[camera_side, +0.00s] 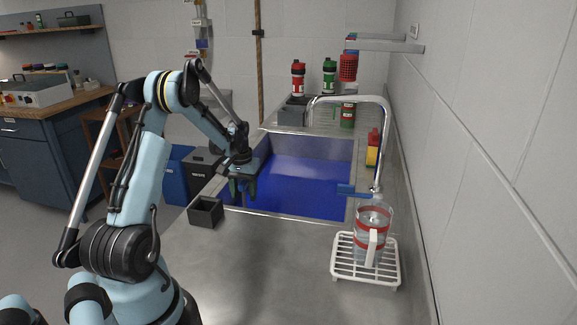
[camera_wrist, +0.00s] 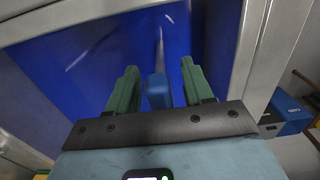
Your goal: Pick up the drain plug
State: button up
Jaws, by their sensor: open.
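My gripper (camera_side: 242,188) is at the left edge of the blue sink basin (camera_side: 300,185), pointing down. In the wrist view, the two green fingers of my gripper (camera_wrist: 158,72) are open and apart. A small blue block-like piece (camera_wrist: 158,92) shows between the fingers, with a gap on each side. It may be the drain plug, but I cannot tell for sure. I see nothing else that is clearly the plug. The near left part of the basin is partly hidden behind my gripper in the side view.
A metal rim surrounds the basin. A faucet (camera_side: 384,130) with a blue lever (camera_side: 346,189) stands at the right. A small dark open box (camera_side: 206,212) sits left of the near rim. A jug (camera_side: 372,232) stands on a white rack (camera_side: 338,262). Bottles stand behind.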

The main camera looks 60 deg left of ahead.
grip_shut()
jog(key=shift+r, duration=0.1)
dwell(0.4)
